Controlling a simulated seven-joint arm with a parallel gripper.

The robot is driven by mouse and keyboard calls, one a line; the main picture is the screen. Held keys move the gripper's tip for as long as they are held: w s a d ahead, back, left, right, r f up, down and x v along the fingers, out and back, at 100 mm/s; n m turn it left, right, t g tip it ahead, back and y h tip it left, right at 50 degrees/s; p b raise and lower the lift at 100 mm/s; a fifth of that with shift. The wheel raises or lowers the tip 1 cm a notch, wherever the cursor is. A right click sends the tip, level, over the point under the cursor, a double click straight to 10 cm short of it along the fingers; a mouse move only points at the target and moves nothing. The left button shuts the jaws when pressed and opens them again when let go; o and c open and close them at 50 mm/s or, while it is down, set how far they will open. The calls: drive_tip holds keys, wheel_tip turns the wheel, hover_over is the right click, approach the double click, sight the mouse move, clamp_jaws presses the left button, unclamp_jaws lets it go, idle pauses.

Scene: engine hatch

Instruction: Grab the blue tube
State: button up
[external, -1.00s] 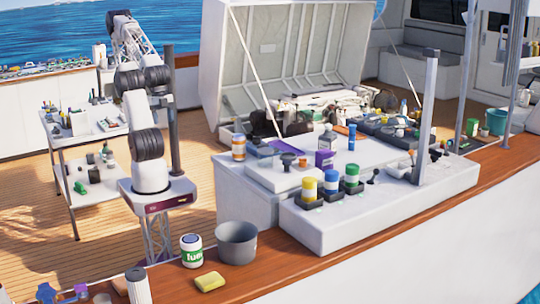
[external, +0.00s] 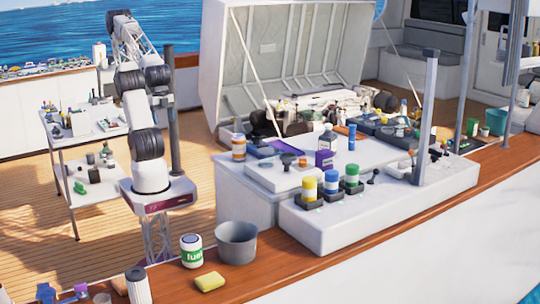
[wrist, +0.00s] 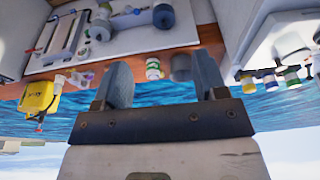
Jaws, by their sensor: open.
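The blue tube (external: 352,137) stands upright on the white box top in the external view, to the right of a grey bottle (external: 327,141) and a purple carton (external: 324,160). I cannot make the tube out in the wrist view. My gripper (wrist: 162,82) shows in the wrist view with its two fingers wide apart and nothing between them. In the external view my arm is folded up at the left, well away from the tube, and its fingers cannot be made out.
Yellow (external: 309,187), blue-and-white (external: 331,179) and green-topped (external: 352,177) canisters stand in front of the tube. A grey post (external: 427,115) rises at right. The open hatch lid (external: 285,60) stands behind. A pot (external: 237,243) and white jar (external: 191,251) sit on the wooden rail.

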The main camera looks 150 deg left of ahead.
drive_tip(key=w+a+r+n+t+y, duration=0.2)
drive_tip(key=w+a+n, duration=0.1)
drive_tip(key=w+a, duration=1)
drive_tip(key=w+a+r+n+t+y, duration=0.1)
drive_tip(key=w+a+n+t+y, duration=0.15)
drive_tip(key=w+a, duration=1.1)
drive_tip(key=n+t+y, duration=0.3)
drive_tip(key=t+y, duration=0.1)
hover_over(352, 138)
drive_tip(key=s+d, duration=0.3)
drive_tip(key=d, duration=0.1)
wheel_tip(352, 138, down, 12)
drive_tip(key=s+a+f, duration=0.1)
drive_tip(key=s+f, duration=0.3)
drive_tip(key=f, duration=0.1)
drive_tip(key=shift+f+m, duration=0.3)
drive_tip(key=shift+m, duration=0.15)
drive_tip(key=shift+a+g+h, duration=0.1)
drive_tip(key=shift+g+h, duration=0.15)
drive_tip(key=shift+x, duration=1.25)
